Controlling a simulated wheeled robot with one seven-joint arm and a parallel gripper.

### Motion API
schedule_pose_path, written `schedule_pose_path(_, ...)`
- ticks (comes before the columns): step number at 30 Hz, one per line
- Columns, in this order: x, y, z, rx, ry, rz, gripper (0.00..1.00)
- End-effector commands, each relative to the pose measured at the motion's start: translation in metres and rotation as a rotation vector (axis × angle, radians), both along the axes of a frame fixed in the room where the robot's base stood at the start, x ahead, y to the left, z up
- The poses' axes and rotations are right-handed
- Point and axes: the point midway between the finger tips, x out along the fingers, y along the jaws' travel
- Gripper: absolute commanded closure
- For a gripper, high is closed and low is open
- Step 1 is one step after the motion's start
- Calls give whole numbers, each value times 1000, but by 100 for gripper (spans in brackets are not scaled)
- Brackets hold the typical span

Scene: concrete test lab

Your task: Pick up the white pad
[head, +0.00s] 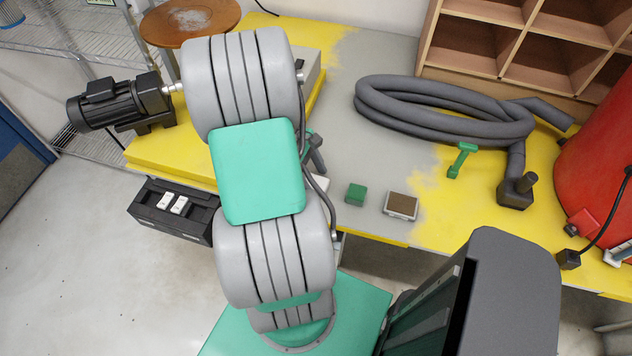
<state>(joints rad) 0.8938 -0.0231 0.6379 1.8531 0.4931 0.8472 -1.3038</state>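A small block with a brown top and whitish sides (401,206) lies flat near the front edge of the table. It is the clearest pad-like thing with white on it. A small white piece (321,183) shows to its left, mostly hidden behind my arm and its cable, so its shape cannot be told. Two small white pieces (172,203) sit in a black bin on the left. My arm crosses the middle of the view. My gripper's fingers cannot be made out.
A green block (355,194) lies left of the brown-topped one. A green tool (461,160), a coiled grey hose (440,112) and a red cylinder (605,150) are to the right. A black motor (118,103) stands left. The grey tabletop (350,140) behind the blocks is clear.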

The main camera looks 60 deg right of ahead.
Motion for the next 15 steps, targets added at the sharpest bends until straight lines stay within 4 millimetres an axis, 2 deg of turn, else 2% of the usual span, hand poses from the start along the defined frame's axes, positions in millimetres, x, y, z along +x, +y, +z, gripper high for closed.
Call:
schedule_pose_path(7, -1, 0, -3, -2, -2, 1, 34)
schedule_pose_path(15, -1, 0, -3, -2, -2, 1, 56)
